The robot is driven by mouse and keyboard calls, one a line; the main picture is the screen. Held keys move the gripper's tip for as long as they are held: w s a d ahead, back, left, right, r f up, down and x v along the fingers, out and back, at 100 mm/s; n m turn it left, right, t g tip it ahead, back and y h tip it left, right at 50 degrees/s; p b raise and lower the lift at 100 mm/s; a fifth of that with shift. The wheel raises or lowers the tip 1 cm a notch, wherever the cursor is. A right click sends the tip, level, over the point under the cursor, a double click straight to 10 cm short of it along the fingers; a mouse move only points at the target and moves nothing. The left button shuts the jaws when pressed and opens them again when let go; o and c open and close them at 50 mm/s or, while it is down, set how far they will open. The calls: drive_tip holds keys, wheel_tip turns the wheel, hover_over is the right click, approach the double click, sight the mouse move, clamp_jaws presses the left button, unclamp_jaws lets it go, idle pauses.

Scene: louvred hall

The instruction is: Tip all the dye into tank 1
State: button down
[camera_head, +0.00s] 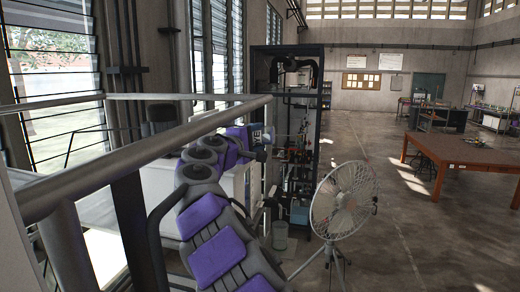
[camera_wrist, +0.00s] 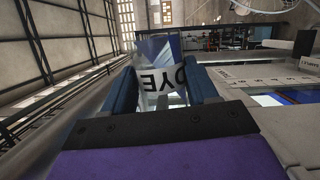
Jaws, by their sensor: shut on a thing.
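My gripper (camera_wrist: 162,88) is shut on the dye container (camera_wrist: 160,52) in the wrist view. The container is white and blue, with "DYE" in dark letters that read upside down. In the head view my gripper (camera_head: 258,140) is at the far end of my purple and grey arm, with the container small and partly hidden there. A pale tank-like structure (camera_wrist: 265,73) with blue inside lies to the right of my gripper in the wrist view. Small marks run along its rim, too small to read surely. I cannot tell which tank is number 1 or how much dye is inside the container.
A metal railing (camera_head: 150,150) runs close on the left. A white housing (camera_head: 165,183) stands behind my arm. A dark-framed rack (camera_head: 318,110) and a standing fan (camera_head: 343,200) are to the right. A wooden table (camera_head: 465,160) stands farther right, with open floor before it.

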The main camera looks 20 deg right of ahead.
idle(0.4)
wheel_tip(320, 180, down, 2)
drive_tip(key=m+b, duration=0.2)
drive_tip(key=b, duration=0.1)
drive_tip(key=shift+s+f+y, duration=0.1)
drive_tip(key=shift+f+y, duration=0.05)
drive_tip(key=shift+y, duration=0.15)
drive_tip(key=shift+d+f+m+b, duration=0.2)
drive_tip(key=shift+f+m+b, duration=0.05)
drive_tip(key=shift+m+b, duration=0.4)
drive_tip(key=shift+r+g, duration=0.15)
drive_tip(key=shift+g, duration=0.15)
drive_tip(key=shift+s, duration=0.1)
drive_tip(key=shift+w+a+f+m+y+b, duration=0.15)
drive_tip(key=shift+f+m+y+b, duration=0.25)
drive_tip(key=shift+f+m+b, duration=0.4)
drive_tip(key=shift+r, duration=0.1)
